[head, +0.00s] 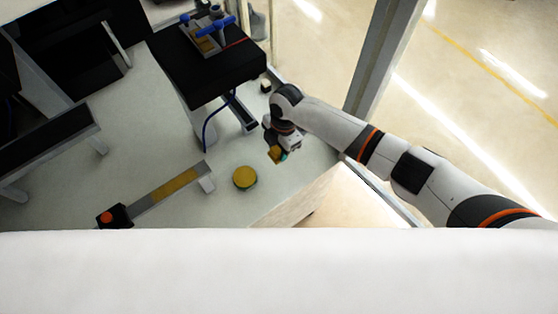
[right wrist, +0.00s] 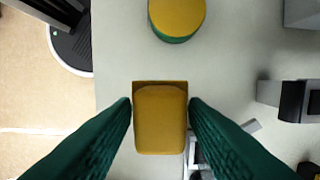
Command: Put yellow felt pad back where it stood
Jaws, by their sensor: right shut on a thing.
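The yellow felt pad (right wrist: 160,122) is a rectangular yellow piece. In the right wrist view it sits between the two dark green fingers of my right gripper (right wrist: 160,108), which is shut on it. In the head view the pad (head: 275,155) shows as a small yellow patch at the tip of my right gripper (head: 279,153), above the pale surface. What lies directly beneath the pad is hidden in the wrist view. My left gripper is not in view.
A round yellow-topped green piece (head: 245,177) stands on the pale surface, left of and nearer than my right gripper; the wrist view shows it too (right wrist: 177,18). A black-topped stand (head: 190,70) is behind.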

